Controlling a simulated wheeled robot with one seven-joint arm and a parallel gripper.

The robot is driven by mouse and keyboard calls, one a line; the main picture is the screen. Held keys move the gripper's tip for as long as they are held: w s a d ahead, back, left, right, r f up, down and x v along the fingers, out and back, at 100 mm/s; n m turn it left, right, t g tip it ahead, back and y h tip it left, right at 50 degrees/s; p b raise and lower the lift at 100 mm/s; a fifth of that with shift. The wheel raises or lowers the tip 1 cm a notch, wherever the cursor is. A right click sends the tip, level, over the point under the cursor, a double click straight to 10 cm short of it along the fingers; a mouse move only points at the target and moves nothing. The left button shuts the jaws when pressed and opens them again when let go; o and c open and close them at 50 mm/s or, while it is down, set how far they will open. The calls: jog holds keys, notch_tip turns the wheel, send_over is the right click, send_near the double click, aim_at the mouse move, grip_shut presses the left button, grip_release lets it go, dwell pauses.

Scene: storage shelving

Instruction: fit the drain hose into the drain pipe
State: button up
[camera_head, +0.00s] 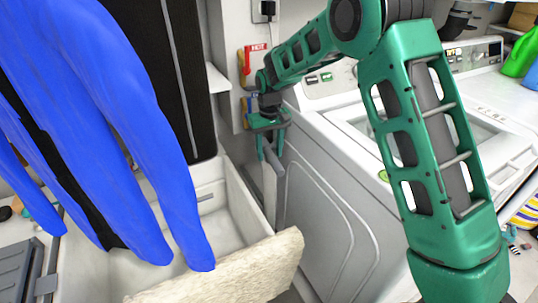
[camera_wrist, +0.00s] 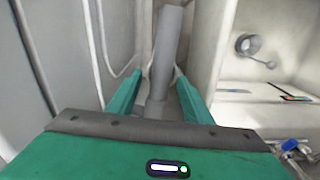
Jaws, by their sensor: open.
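A grey tube, which looks like the drain hose (camera_head: 270,185), stands in the narrow gap between the white washer and the sink. It also shows in the wrist view (camera_wrist: 168,40), running away from the camera with a collar close to my palm. My gripper (camera_head: 269,156) points down at the hose. In the wrist view my gripper (camera_wrist: 158,73) is open, with one finger on each side of the hose. Contact between fingers and hose cannot be told. I cannot make out the drain pipe for certain.
The washer (camera_head: 335,215) stands close on the right, the sink (camera_head: 240,190) on the left. A wall box with a red HOT label (camera_head: 256,48) is behind my wrist. Blue clothing (camera_head: 110,100) hangs at the left. A pale board (camera_head: 230,275) crosses the front.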

jog(key=shift+c, duration=0.4)
grip_shut()
jog(key=shift+r, duration=0.1)
